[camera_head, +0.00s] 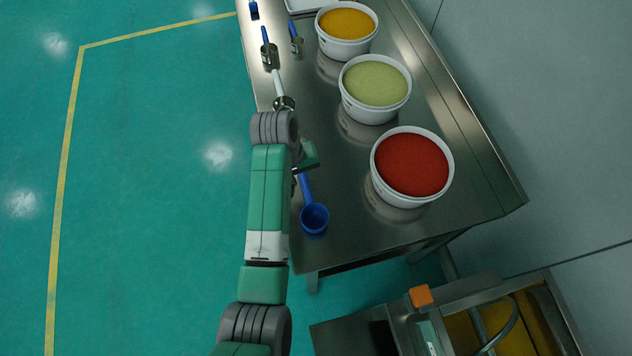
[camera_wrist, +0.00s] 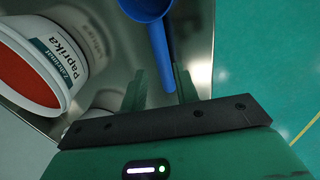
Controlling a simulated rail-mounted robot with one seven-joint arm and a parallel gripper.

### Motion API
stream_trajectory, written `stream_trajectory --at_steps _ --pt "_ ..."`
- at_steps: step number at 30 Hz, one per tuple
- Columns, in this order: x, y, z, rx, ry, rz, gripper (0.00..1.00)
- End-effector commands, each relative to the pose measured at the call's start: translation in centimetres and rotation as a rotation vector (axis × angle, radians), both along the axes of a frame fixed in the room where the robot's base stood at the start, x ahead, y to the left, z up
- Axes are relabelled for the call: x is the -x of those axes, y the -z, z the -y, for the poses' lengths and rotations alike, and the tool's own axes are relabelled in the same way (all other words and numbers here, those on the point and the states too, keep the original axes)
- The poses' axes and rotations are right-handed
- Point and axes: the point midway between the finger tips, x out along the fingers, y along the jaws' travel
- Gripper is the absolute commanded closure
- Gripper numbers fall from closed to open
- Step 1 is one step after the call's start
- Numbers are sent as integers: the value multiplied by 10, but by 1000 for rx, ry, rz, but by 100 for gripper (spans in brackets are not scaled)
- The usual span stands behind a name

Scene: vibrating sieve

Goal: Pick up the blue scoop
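The blue scoop (camera_head: 315,218) lies on the steel table near its front left corner. Its bowl faces up and its handle points toward my gripper. In the wrist view, the scoop (camera_wrist: 148,8) has its bowl at the top edge, and its handle runs down between the two green fingers. My gripper (camera_wrist: 160,77) is open, with a finger on each side of the handle; the handle looks nearer the right finger. I cannot tell whether either finger touches it. In the head view, my arm partly hides the gripper (camera_head: 306,160) and the handle's end.
A white tub of red powder (camera_head: 412,164), labelled Paprika, stands right of the scoop. A green-powder tub (camera_head: 375,88) and an orange-powder tub (camera_head: 346,28) stand behind it. Blue-handled tools (camera_head: 268,52) lie at the table's back left. A machine (camera_head: 470,320) stands at front right.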

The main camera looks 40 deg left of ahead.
Motion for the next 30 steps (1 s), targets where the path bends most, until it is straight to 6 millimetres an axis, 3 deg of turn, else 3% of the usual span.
stream_trajectory --at_steps 10,18,26,27,30 --pt "-5 26 3 -3 3 3 70" --pt "-9 70 7 -4 4 3 70" --pt "-11 74 7 -5 4 5 70" --pt "-11 74 7 -5 4 5 72" --pt "-11 74 7 -5 4 5 91"
